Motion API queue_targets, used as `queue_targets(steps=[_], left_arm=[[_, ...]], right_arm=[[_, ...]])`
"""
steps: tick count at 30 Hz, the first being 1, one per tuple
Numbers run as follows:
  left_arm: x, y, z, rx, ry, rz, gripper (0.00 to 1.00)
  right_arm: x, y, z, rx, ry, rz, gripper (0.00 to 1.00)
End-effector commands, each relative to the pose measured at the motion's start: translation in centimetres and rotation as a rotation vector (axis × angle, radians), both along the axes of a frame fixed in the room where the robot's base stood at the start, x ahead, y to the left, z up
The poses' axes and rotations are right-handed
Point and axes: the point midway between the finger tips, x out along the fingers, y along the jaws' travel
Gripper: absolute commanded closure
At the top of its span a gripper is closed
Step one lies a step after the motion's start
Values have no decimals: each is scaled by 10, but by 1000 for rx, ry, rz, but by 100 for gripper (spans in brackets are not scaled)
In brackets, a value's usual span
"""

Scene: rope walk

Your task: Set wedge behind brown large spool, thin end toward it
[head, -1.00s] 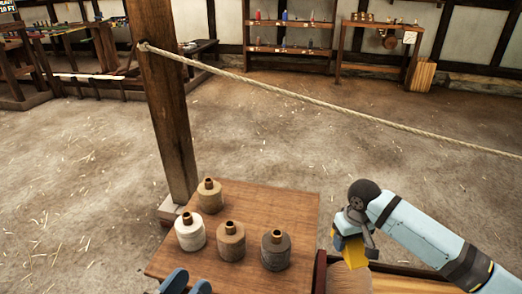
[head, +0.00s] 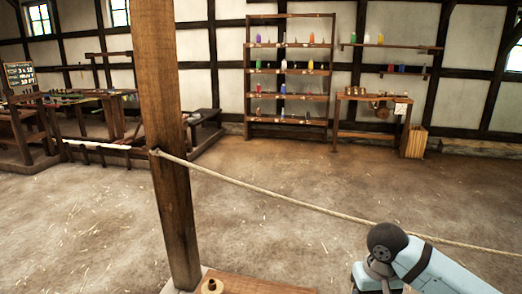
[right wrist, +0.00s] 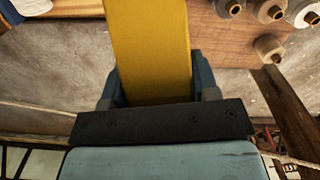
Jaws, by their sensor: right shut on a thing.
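The yellow wedge (right wrist: 150,45) is between the fingers of my right gripper (right wrist: 157,88) in the right wrist view, and the gripper is shut on it. Its far end runs out of the top of that view, so I cannot tell which end is thin. A dark brown spool (right wrist: 228,7) stands at the top edge there, right of the wedge and apart from it. My left gripper is out of view.
A tan spool (right wrist: 268,48) and a white spool (right wrist: 304,12) stand on the wooden table top (right wrist: 215,45). A post (head: 168,150) rises by the table, and a rope (head: 300,204) runs from it to the right. Shelves (head: 290,75) stand at the far wall.

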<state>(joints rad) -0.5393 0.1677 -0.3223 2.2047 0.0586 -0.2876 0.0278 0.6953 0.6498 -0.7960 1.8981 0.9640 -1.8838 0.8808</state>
Motion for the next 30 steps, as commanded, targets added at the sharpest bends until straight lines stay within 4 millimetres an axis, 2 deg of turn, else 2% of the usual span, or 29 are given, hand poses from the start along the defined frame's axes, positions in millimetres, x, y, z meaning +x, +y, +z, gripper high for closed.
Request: queue_targets(steps=[1, 15, 21, 30], left_arm=[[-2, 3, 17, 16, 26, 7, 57], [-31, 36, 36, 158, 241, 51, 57], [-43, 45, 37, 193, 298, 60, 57], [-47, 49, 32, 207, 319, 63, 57]], right_arm=[[-4, 0, 29, 0, 0, 1, 73], [-39, 0, 141, 1, 0, 2, 73], [-49, 0, 165, 1, 0, 2, 73], [-51, 0, 170, 1, -1, 2, 73]])
